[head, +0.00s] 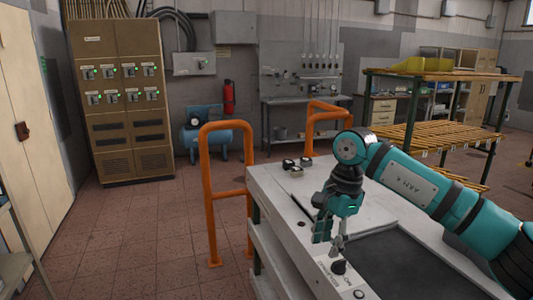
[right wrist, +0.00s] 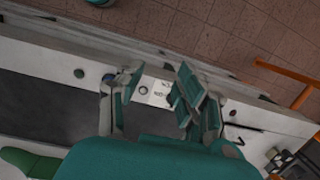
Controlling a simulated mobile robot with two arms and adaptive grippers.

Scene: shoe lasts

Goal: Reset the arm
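My right arm (head: 410,185) is teal and comes in from the right in the head view. Its gripper (head: 331,240) points down over the near left part of the white workbench (head: 270,185). In the right wrist view the gripper (right wrist: 156,88) has its fingers spread apart with nothing between them.
A dark mat (head: 410,265) covers part of the bench top. Orange guard rails (head: 206,195) stand beside the bench. A slatted rack (head: 440,135) stands behind; the tiled floor at left is clear.

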